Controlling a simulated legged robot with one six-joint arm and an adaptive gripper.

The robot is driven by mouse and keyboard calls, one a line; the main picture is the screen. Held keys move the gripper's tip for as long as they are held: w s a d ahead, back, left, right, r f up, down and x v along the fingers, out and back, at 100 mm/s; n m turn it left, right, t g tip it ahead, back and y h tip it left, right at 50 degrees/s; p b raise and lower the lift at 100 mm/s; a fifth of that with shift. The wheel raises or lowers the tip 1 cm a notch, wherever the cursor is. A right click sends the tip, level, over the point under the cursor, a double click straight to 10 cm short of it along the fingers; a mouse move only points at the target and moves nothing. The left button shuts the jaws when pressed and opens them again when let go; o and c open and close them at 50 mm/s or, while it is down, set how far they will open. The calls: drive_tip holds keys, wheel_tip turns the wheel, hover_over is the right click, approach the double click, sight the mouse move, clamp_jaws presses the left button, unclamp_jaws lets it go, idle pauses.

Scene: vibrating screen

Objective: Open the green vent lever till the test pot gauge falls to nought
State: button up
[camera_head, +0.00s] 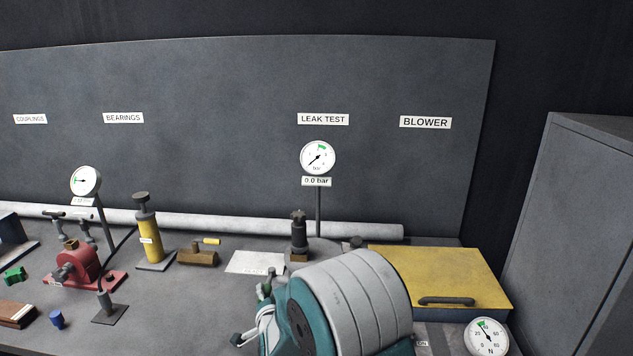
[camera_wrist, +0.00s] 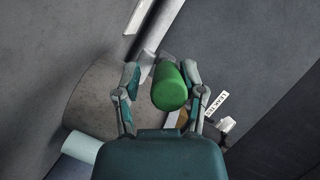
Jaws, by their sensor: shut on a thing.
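The green vent lever (camera_wrist: 169,88) shows in the wrist view as a rounded green grip. My gripper (camera_wrist: 162,72) has its two fingers on either side of it and is shut on it. In the head view my arm hides most of the lever and the gripper. The test pot gauge (camera_head: 318,158) stands on a post under the LEAK TEST sign (camera_head: 323,119). Its needle points to the lower left, and the plate (camera_head: 316,181) below it reads 0.0 bar. A dark upright fitting (camera_head: 299,238) stands in front of the post.
A yellow box (camera_head: 438,275) with a dark handle stands right of my arm, with another gauge (camera_head: 487,337) in front. A white sheet (camera_head: 255,262), a yellow pump (camera_head: 148,230) and a red device (camera_head: 80,267) lie to the left. A grey cabinet (camera_head: 575,220) bounds the right.

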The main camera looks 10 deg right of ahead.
drive_tip(key=shift+a, duration=0.2)
idle(0.3)
drive_tip(key=shift+r, duration=0.15)
drive_tip(key=shift+r, duration=2.95)
drive_tip(key=o, duration=0.3)
drive_tip(key=shift+v, duration=3)
